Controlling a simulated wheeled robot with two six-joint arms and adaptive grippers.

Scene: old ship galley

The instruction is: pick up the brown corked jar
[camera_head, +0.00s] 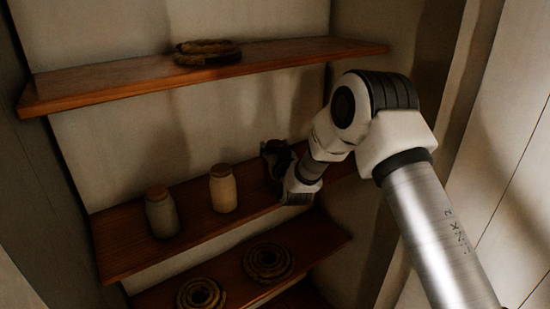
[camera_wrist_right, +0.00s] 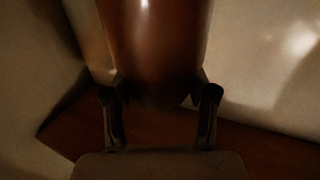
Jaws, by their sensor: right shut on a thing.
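The brown corked jar (camera_wrist_right: 160,40) fills the upper middle of the right wrist view, glossy and red-brown. My right gripper (camera_wrist_right: 160,97) is shut on it, one finger on each side of its lower part. In the head view the gripper (camera_head: 279,163) is at the right part of the middle shelf, and most of the jar is hidden behind it and in shadow. I cannot tell whether the jar touches the shelf. My left gripper is not in view.
On the middle shelf (camera_head: 118,249), a grey-green corked jar (camera_head: 161,214) and a cream corked jar (camera_head: 223,190) stand left of the gripper. A rope coil (camera_head: 208,53) lies on the upper shelf (camera_head: 110,82). Two coils (camera_head: 268,262) (camera_head: 200,294) lie on the lower shelf. A wall stands close on the right.

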